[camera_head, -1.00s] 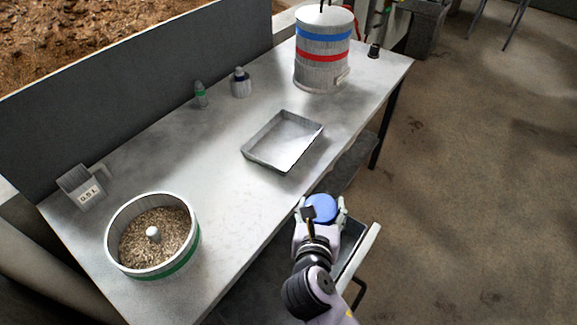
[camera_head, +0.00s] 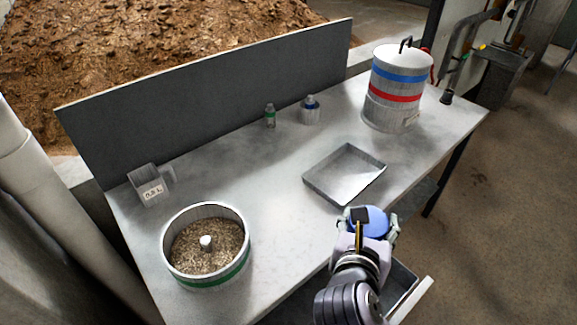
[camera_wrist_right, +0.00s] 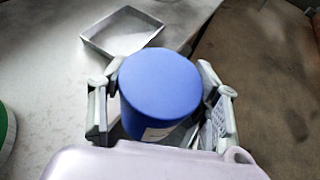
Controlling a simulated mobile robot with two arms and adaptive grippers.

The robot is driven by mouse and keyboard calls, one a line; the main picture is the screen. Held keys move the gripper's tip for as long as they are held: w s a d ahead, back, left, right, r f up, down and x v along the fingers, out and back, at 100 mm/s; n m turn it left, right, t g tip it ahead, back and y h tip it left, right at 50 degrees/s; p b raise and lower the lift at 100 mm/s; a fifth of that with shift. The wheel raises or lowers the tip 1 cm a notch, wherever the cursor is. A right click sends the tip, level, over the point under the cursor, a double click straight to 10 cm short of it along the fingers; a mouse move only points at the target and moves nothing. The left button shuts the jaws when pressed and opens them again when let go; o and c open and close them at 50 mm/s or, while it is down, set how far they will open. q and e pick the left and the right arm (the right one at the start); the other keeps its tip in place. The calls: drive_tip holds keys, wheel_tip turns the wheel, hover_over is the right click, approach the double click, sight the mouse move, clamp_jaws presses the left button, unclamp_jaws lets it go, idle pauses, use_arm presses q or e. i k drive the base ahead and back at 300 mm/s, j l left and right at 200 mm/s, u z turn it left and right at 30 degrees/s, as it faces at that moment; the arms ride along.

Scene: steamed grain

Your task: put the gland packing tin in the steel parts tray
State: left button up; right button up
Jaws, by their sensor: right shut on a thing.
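The gland packing tin (camera_head: 374,219) is a blue round tin, held upright in my right gripper (camera_head: 370,228). In the right wrist view the tin (camera_wrist_right: 160,85) shows its flat blue top and part of a pale label, between the two fingers of the gripper (camera_wrist_right: 160,105). The steel parts tray (camera_head: 318,189) is a shallow, empty rectangular tray on the bench, just beyond the gripper and a little to its left. The tray (camera_wrist_right: 98,46) also shows at the top of the right wrist view, apart from the tin. My left gripper is not in view.
An open drawer (camera_head: 408,300) juts out below the front edge.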

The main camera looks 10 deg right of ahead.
sight(344, 176)
drive_tip(key=l+u, duration=1.25)
drive_tip(key=k+l, duration=0.1)
drive_tip(key=l, duration=0.3)
drive_tip(key=k+l, duration=0.1)
drive_tip(key=l, duration=0.25)
